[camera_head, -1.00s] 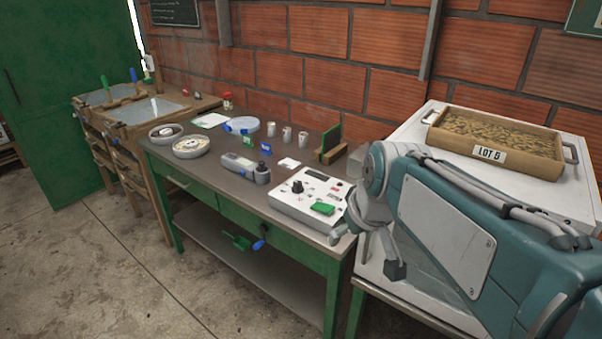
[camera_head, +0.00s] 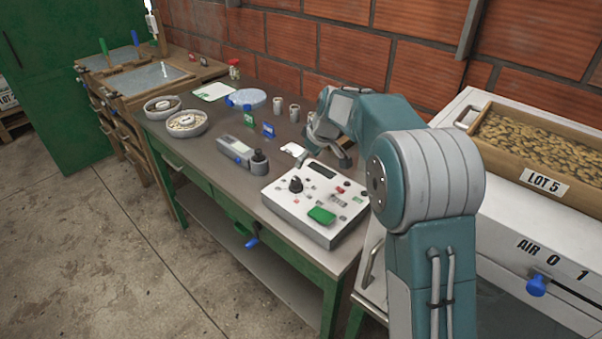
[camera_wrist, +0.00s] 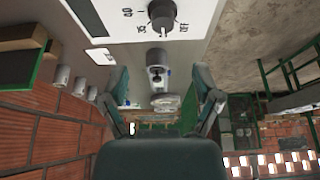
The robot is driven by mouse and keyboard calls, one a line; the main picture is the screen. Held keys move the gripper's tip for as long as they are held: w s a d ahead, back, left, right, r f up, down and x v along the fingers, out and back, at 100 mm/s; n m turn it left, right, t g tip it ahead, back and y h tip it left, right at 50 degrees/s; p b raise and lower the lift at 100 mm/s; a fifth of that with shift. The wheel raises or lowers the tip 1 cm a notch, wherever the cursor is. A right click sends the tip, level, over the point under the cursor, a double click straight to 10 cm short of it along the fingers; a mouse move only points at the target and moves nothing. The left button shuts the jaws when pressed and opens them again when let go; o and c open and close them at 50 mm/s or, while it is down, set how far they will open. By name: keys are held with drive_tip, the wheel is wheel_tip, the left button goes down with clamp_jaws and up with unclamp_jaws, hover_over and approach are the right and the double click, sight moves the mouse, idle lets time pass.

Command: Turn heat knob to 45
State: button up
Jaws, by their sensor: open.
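The white control box (camera_head: 315,228) stands on the table with a black knob (camera_head: 296,184) near its left side. It also has a dark display and a green button (camera_head: 321,215). In the wrist view, the black knob (camera_wrist: 162,14) is at the top edge, partly cut off, with printed labels "40", "35" and "OFF" around it. I cannot tell its setting. My gripper (camera_head: 325,158) is above the back of the control box, apart from the knob. In the wrist view my gripper (camera_wrist: 160,80) has its fingers spread, with nothing between them.
White cups (camera_head: 294,113) stand farther back. A "LOT 5" tray (camera_head: 545,182) of beans rests on a white unit at right. A brick wall (camera_head: 340,50) closes the back.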

sight(296, 180)
drive_tip(key=x, duration=1)
drive_tip(key=shift+s, duration=0.1)
drive_tip(key=shift+a+f, duration=0.25)
drive_tip(key=shift+a, duration=0.1)
drive_tip(key=shift+d, duration=0.15)
clamp_jaws()
